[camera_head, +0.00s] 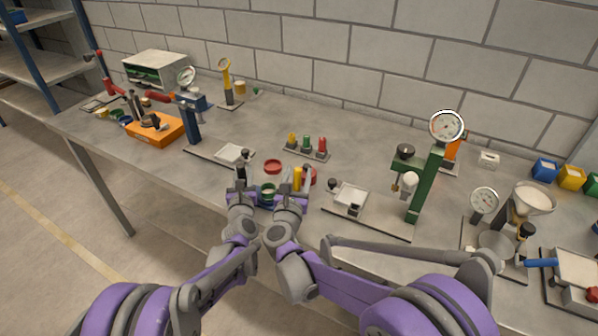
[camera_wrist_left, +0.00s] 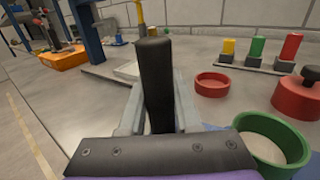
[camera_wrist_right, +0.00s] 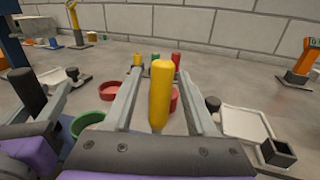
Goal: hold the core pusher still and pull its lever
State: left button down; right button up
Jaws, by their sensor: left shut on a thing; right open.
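A black upright grip (camera_wrist_left: 155,75) stands between the fingers of my left gripper (camera_head: 241,181), which is shut on it. A yellow rounded handle (camera_wrist_right: 161,90) stands upright between the spread fingers of my right gripper (camera_head: 293,180); it also shows in the head view (camera_head: 297,176). The right gripper is open, with a gap on each side of the handle. The black grip and yellow handle appear to be the core pusher's grip and lever. A blue part (camera_head: 264,201) shows low between the grippers; my grippers hide most of the pusher's body and the joint of the lever.
A green cup (camera_wrist_left: 272,142), a red ring-shaped dish (camera_wrist_left: 212,85) and a red pot with a black knob (camera_wrist_left: 296,98) stand close by. Behind is a rack of coloured plugs (camera_head: 307,149). A green gauge stand (camera_head: 425,185) rises to the right.

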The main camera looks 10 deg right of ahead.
jog(key=shift+w+d, duration=0.25)
jog(key=shift+w, duration=0.35)
grip_shut()
dwell(1.1)
